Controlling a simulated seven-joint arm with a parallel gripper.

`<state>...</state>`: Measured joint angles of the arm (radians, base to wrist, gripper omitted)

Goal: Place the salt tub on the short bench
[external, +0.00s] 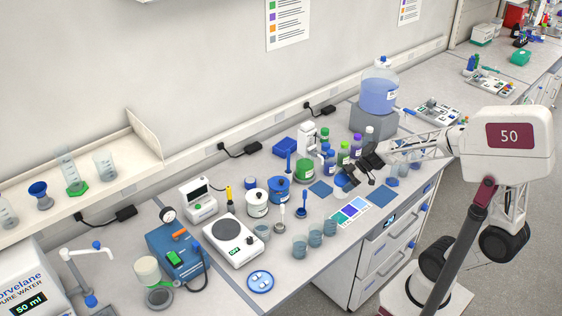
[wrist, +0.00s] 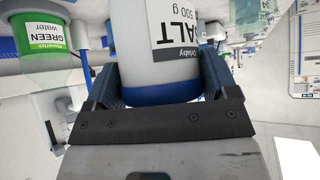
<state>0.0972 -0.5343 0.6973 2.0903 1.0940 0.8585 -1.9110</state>
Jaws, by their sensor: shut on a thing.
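The salt tub (wrist: 172,45) fills the upper middle of the wrist view. It is pale grey-white with a blue band at its lower end, and its label reads "ALT 500 g". My gripper (wrist: 160,85) is shut on it, with one dark blue finger on each side. In the external view my gripper (external: 362,166) is over the right part of the long bench (external: 220,283), beside several bottles. The tub is small and mostly hidden by the gripper there. Another bench (external: 512,72) shows at the upper right; I cannot tell which is the short bench.
A green-labelled water container (wrist: 38,38) is close left of the tub. A water carboy (external: 379,92) stands on a grey block behind my gripper. Blue tub (external: 279,190), white tub (external: 257,204) and balance (external: 233,240) stand to the left. Blue mats (external: 381,196) lie near the front edge.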

